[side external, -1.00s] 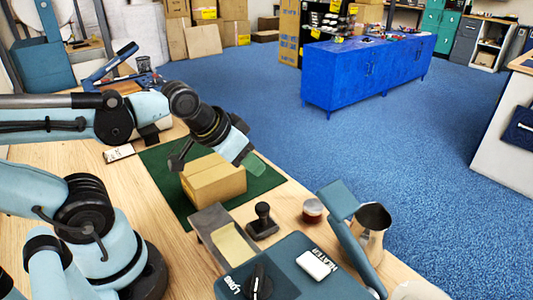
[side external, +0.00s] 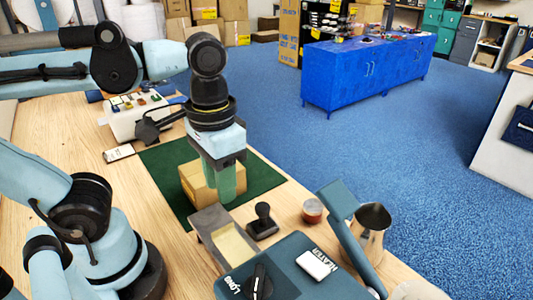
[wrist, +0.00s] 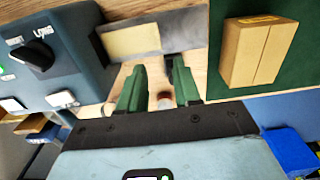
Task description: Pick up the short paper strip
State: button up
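The pale tan paper strip (side external: 233,246) lies in a narrow grey tray (side external: 207,219) in the side external view. In the wrist view the strip (wrist: 131,40) shows at top centre, inside the tray. My gripper (side external: 223,188) points down beside the carton, on the camera side of it, above and beyond the tray's far end. In the wrist view its two green fingers (wrist: 158,66) stand apart with nothing held between them. The fingertips are clear of the strip.
A tan carton (side external: 233,182) sits on a green mat (side external: 172,168). A black stamp (side external: 263,222) and small jar (side external: 313,210) stand right of the tray. A teal heater machine (side external: 290,270) is in front. A metal pitcher (side external: 372,222) stands at the right edge.

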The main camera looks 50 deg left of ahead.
aim_at(225, 234)
jog(key=shift+s+f, duration=0.15)
jog(key=shift+f, duration=4.7)
jog(key=shift+c, duration=0.3)
grip_shut()
